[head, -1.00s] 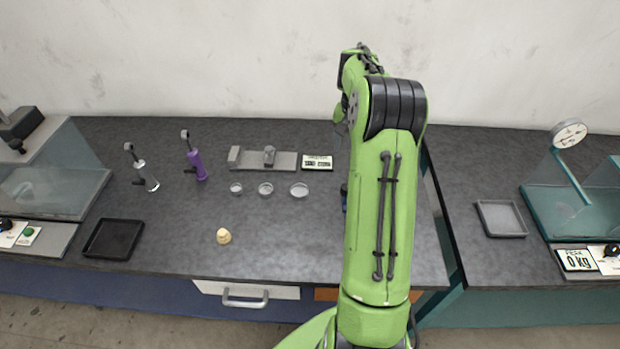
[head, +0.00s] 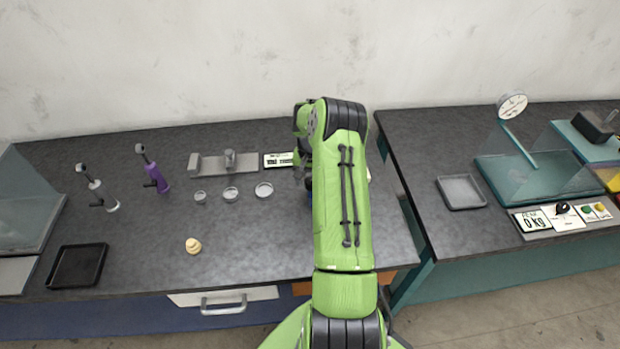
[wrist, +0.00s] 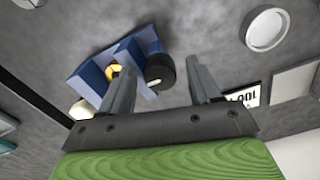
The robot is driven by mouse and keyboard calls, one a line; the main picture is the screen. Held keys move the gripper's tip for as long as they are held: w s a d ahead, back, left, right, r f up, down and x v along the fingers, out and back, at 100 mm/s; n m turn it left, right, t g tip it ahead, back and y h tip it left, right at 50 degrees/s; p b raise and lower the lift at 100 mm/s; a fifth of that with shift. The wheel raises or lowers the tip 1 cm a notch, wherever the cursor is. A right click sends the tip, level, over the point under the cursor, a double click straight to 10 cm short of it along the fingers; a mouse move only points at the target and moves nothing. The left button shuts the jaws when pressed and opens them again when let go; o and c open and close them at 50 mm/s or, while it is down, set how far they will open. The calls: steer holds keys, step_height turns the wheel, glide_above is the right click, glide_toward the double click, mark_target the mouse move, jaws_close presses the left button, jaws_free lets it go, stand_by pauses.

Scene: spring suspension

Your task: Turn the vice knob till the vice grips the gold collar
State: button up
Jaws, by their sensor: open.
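The blue vice (wrist: 92,74) lies on the dark bench top in the wrist view. The gold collar (wrist: 115,71) sits between its jaws; I cannot tell whether the jaws touch it. The black vice knob (wrist: 160,69) is at the vice's right end and has a pale mark on it. My gripper (wrist: 161,86) is open, with one finger on each side of the knob in the picture. I cannot tell how far it is from the knob. In the head view my green arm hides nearly all of the vice.
Several small round dishes (head: 231,195) and a grey fixture (head: 214,165) stand left of my arm. A cream knobbed piece (head: 193,245) and a black tray (head: 78,266) are further left. A gap separates this bench from the right one, which holds a grey tray (head: 461,192).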

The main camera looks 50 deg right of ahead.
steer(key=c, duration=1.1)
steer(key=shift+o, duration=0.2)
steer(key=shift+m+b, duration=0.3)
steer(key=m+b, duration=0.2)
steer(key=m, duration=0.1)
steer(key=shift+w+f, duration=0.1)
steer(key=m+b, duration=0.2)
steer(key=m, duration=0.3)
steer(key=shift+b, duration=0.4)
steer(key=m+b, duration=0.2)
steer(key=m, duration=0.3)
steer(key=shift+w+m+b, duration=0.15)
steer(key=shift+m+b, duration=0.15)
steer(key=shift+m, duration=0.1)
steer(key=shift+m+b, duration=0.75)
steer(key=shift+m, duration=0.85)
